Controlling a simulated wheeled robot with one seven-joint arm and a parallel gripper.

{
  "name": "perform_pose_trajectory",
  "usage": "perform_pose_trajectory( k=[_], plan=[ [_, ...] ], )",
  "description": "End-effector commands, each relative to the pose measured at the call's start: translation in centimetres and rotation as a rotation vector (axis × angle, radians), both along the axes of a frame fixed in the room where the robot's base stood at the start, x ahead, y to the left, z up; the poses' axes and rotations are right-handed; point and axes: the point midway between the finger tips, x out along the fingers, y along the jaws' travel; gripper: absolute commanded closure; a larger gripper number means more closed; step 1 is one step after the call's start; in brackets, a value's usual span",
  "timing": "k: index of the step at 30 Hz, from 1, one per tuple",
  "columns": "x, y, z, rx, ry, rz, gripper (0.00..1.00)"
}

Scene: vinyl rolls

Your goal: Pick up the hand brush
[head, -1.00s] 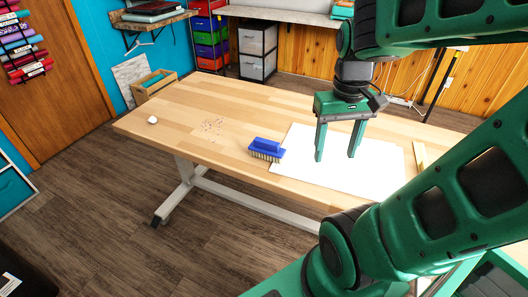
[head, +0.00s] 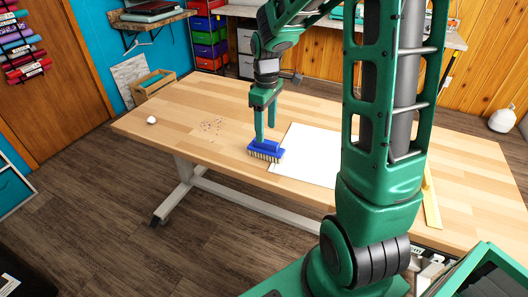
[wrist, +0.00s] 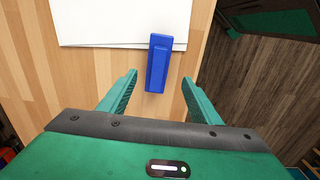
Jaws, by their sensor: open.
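The hand brush (head: 266,151) has a blue body and pale bristles and stands bristles-down on the wooden table, at the left edge of the white sheet. In the wrist view the blue brush (wrist: 158,64) lies ahead of the fingertips, roughly midway between them. My gripper (head: 265,138) is close over the brush in the head view, fingers pointing down. In the wrist view my gripper (wrist: 158,80) is open, with a gap on both sides of the brush and nothing held.
The white sheet (head: 308,160) lies right of the brush on the table (head: 190,110). Small crumbs (head: 211,125) and a white lump (head: 151,120) lie to the left. A yellow strip (head: 431,205) lies on the right. The table's front edge is close to the brush.

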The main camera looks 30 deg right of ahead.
Motion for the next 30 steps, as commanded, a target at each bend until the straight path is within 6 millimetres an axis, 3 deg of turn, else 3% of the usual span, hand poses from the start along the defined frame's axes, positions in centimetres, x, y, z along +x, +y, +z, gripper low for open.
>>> perform_pose_trajectory(
  k=[3, 11, 19, 29, 30],
  plan=[
    [0.0, 0.0, -1.5, 0.000, 0.002, 0.000, 0.42],
    [0.0, -0.1, -3.3, 0.000, 0.002, -0.001, 0.42],
    [0.2, -0.4, -6.8, 0.000, 0.001, -0.001, 0.42],
    [0.2, -0.4, -7.5, -0.001, -0.001, -0.001, 0.42],
    [0.2, -0.4, -7.5, -0.001, -0.001, -0.001, 0.49]
  ],
)
